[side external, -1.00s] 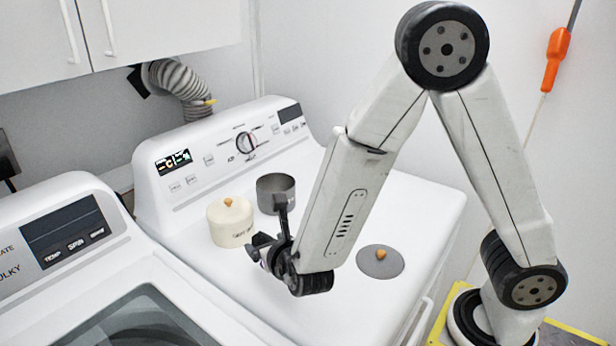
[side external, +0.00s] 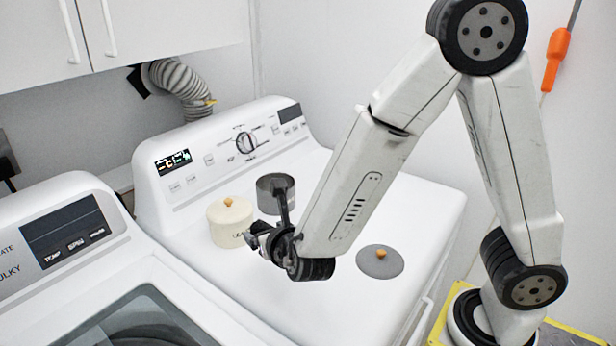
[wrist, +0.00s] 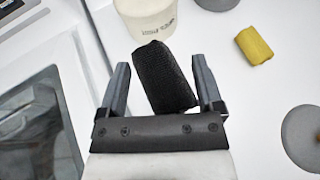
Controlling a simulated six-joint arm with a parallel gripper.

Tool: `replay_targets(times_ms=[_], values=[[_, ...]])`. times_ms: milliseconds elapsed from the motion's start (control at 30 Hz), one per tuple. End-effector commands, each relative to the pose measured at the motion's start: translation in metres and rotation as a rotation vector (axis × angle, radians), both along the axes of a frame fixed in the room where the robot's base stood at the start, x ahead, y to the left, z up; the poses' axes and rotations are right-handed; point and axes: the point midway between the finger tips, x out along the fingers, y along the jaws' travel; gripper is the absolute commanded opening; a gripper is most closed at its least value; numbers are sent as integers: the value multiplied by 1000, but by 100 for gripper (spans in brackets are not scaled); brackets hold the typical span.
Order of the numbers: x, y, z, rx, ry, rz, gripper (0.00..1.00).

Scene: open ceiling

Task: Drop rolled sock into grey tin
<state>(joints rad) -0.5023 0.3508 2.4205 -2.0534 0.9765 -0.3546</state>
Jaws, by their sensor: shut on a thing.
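The grey tin (side external: 267,203) stands open on the dryer top, behind my gripper and right of a cream tin; part of it also shows at the top edge of the wrist view (wrist: 218,4). A black rolled sock (wrist: 164,80) sits between the fingers of my gripper (wrist: 162,75), which is shut on it. The sock lies slightly tilted and sticks out past the fingertips. In the side view my gripper (side external: 258,240) is in front of the cream tin and the grey tin, and the sock is hard to make out there.
The cream lidded tin (side external: 231,222) with an orange knob stands left of the grey tin. A grey lid (side external: 372,266) with an orange knob lies to the right. A yellow roll (wrist: 254,45) lies on the white top. The dryer's control panel (side external: 215,160) rises behind.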

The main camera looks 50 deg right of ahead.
Motion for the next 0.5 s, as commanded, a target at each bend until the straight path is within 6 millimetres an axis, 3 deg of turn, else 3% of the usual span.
replay_targets(times_ms=[267, 500], values=[[8, -4, 2, 1, -2, -25, 30], [37, -24, 12, 2, -3, -127, 30]])
